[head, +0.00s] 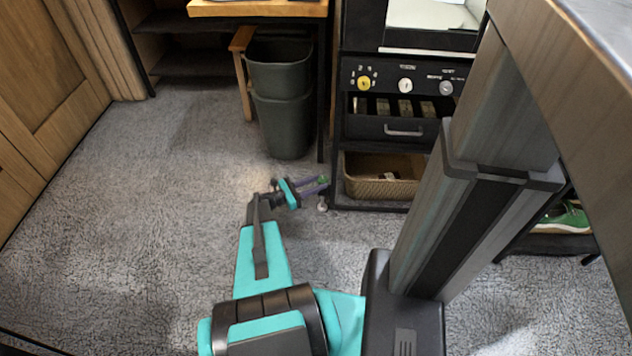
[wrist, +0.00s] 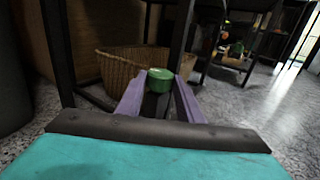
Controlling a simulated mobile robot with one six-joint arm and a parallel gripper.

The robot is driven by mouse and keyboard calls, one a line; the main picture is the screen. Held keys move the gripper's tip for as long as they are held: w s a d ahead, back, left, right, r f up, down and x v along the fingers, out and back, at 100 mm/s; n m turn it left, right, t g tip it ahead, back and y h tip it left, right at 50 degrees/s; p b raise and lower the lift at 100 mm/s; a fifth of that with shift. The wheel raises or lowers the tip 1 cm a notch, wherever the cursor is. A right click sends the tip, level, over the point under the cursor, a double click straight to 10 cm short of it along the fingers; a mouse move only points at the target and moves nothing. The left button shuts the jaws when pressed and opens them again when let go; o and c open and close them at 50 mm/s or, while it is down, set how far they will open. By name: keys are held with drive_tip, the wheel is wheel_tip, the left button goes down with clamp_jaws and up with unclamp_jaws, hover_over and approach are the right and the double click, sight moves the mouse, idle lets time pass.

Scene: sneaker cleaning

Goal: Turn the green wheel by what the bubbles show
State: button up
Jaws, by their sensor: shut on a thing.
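The green wheel (wrist: 159,80) is a small round green piece low beside the leg of the black cabinet. In the wrist view it sits between the tips of my gripper (wrist: 160,88), whose purple fingers are closed on its sides. In the head view my gripper (head: 319,185) is low by the cabinet's front left leg, and only a speck of green shows at its tips. The black cabinet (head: 385,128) carries a box with a bright, pale interior (head: 430,14). I cannot make out any bubbles there.
A wicker basket (head: 375,188) sits on the cabinet's low shelf, just behind the wheel. A dark bin (head: 285,120) stands to the left. A green sneaker (head: 565,218) lies on a low rack at right. Grey carpet (head: 130,220) is clear at left.

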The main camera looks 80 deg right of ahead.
drive_tip(key=shift+s+a+f+n+t+h+b, duration=0.1)
drive_tip(key=shift+s+a+n+t+h+b, duration=0.3)
drive_tip(key=shift+n+t+h, duration=0.75)
drive_tip(key=shift+s+d+r+n+t+h+b, duration=0.1)
drive_tip(key=shift+n+t+h+b, duration=0.65)
drive_tip(key=shift+t, duration=0.55)
drive_tip(key=shift+s+a+f+n+t+h+b, duration=0.1)
drive_tip(key=shift+s+a+n+t+h+b, duration=0.25)
drive_tip(key=shift+n+t+h, duration=0.8)
drive_tip(key=shift+w+d+n+t+b, duration=0.15)
drive_tip(key=shift+n+t+b, duration=0.2)
drive_tip(key=shift+t, duration=0.35)
drive_tip(key=o, duration=1)
drive_tip(key=shift+o, duration=0.3)
drive_tip(key=shift+s, duration=0.25)
drive_tip(key=shift+w+d+m+g+y+p, duration=0.1)
drive_tip(key=shift+w+m+g+y+p, duration=0.15)
drive_tip(key=shift+m+g+p, duration=0.45)
